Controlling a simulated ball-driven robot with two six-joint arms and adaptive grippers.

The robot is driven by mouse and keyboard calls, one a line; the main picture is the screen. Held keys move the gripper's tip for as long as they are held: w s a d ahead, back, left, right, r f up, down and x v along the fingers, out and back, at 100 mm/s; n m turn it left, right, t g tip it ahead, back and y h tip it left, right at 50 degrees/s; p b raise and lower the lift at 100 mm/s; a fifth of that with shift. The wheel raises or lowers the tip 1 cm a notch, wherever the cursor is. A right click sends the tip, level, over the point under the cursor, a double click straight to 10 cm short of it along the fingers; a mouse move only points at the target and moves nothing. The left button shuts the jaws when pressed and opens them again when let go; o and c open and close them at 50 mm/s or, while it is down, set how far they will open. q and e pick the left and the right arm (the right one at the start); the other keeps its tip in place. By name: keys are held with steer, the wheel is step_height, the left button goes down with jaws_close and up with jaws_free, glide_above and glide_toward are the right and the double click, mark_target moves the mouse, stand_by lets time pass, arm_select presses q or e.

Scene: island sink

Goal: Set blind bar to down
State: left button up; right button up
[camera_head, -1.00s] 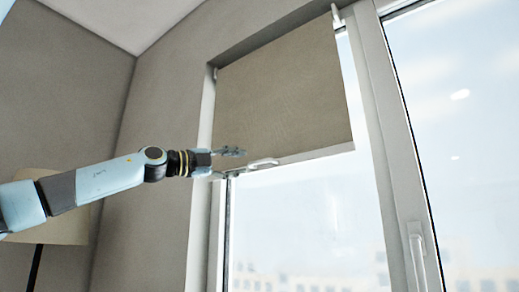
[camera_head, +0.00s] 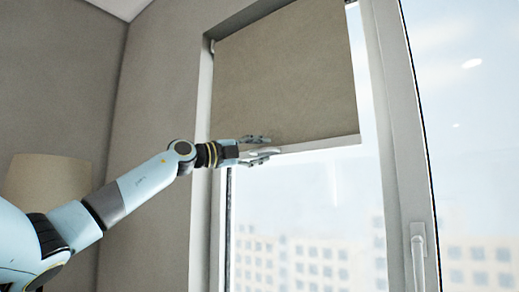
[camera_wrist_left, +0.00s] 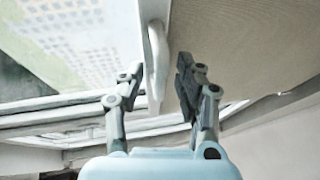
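The beige blind (camera_head: 285,80) covers the upper part of the window. Its white bar (camera_head: 335,142) runs along the lower edge, with a white curved handle near its left end. My left gripper (camera_head: 261,147) is at that handle. In the left wrist view my left gripper (camera_wrist_left: 158,82) is open, with one finger on each side of the white handle (camera_wrist_left: 157,62). Gaps show between the handle and both fingers, so it does not look gripped. My right gripper is not in view.
The window frame (camera_head: 402,150) with a white window handle (camera_head: 418,255) stands to the right. A lampshade (camera_head: 48,183) is at the left behind my arm. The glass below the blind is unobstructed, with buildings outside.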

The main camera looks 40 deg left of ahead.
arm_select(q)
steer(key=shift+c, duration=0.4)
jaws_close()
